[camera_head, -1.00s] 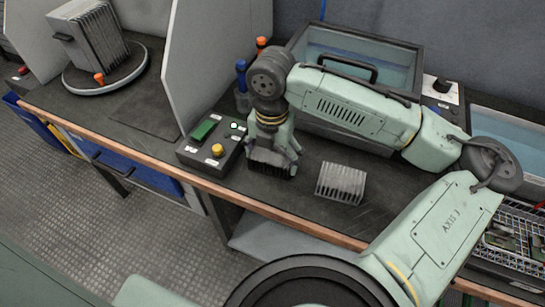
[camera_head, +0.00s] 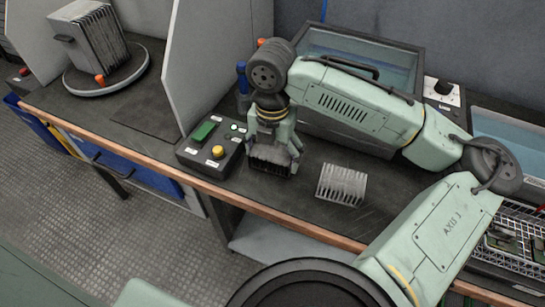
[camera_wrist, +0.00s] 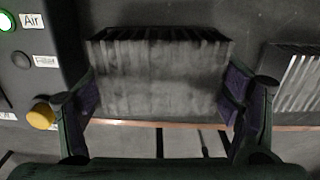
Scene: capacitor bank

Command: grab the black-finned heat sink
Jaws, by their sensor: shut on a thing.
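The black-finned heat sink (camera_head: 269,161) is a dark ribbed block in the head view. It fills the middle of the wrist view (camera_wrist: 160,82), with its fins along the upper side. My gripper (camera_head: 273,152) points down over the bench, its fingers closed on two opposite sides of the heat sink. In the wrist view my gripper (camera_wrist: 161,98) has a purple-padded finger against the left side and another against the right side. Whether the heat sink's underside touches the bench is hard to tell.
A pale grey finned heat sink (camera_head: 341,185) lies just right of my gripper. A control box (camera_head: 211,152) with green and yellow buttons stands close on the left. A water tank (camera_head: 395,60) is behind. The bench's wooden front edge (camera_head: 283,224) is near.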

